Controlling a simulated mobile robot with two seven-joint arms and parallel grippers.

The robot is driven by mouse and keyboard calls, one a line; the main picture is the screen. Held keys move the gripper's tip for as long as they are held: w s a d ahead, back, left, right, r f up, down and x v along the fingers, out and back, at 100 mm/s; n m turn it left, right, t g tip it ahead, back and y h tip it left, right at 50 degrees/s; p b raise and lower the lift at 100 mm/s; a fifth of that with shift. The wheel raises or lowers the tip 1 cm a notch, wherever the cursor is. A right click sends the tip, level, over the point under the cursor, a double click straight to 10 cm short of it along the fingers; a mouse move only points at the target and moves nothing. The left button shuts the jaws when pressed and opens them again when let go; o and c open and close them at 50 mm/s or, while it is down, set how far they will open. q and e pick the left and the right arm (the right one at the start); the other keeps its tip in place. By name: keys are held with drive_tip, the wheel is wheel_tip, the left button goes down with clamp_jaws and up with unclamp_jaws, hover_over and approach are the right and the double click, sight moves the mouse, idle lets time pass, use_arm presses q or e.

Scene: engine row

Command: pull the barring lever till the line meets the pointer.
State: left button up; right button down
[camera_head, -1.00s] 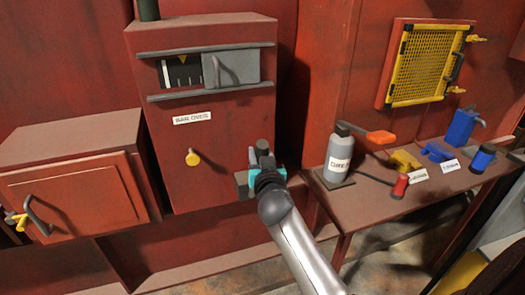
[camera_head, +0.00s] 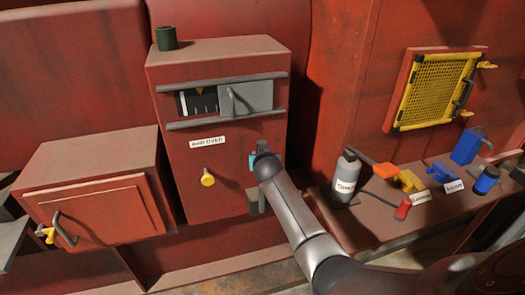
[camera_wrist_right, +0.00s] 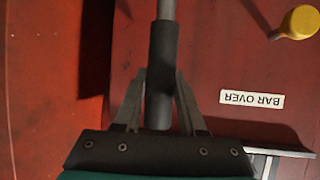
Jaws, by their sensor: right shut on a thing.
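The cabinet (camera_head: 215,160) labelled BAR OVER has a window (camera_head: 197,103) with a small yellow pointer at its top and pale marks on a dark scale below. Which mark is the line is too small to tell. My right gripper (camera_head: 263,157) is in front of the cabinet's right side, above a grey block (camera_head: 256,201) low on its front. In the right wrist view the gripper (camera_wrist_right: 160,110) is shut around the dark grip of the barring lever (camera_wrist_right: 163,60), with a grey rod beyond it. In the head view the arm hides most of the lever. My left gripper is out of view.
A grey sliding cover (camera_head: 247,97) sits beside the window. A yellow knob (camera_head: 207,180) sticks out below the label (camera_head: 208,142). To the right, a shelf (camera_head: 372,217) holds a grey bottle (camera_head: 346,178) and several coloured items. A red box (camera_head: 95,207) stands left.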

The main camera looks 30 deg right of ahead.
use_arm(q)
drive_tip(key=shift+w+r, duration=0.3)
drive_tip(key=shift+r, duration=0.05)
use_arm(e)
drive_tip(key=shift+w+d+r, duration=0.1)
drive_tip(key=shift+w+r, duration=0.05)
drive_tip(key=shift+w, duration=0.1)
drive_tip(key=shift+r, duration=0.1)
drive_tip(key=c, duration=0.9)
unclamp_jaws()
drive_tip(key=shift+w, duration=0.1)
drive_tip(key=shift+o, duration=1.1)
drive_tip(key=shift+w+f, duration=0.15)
drive_tip(key=shift+f, duration=0.05)
drive_tip(key=shift+o, duration=0.9)
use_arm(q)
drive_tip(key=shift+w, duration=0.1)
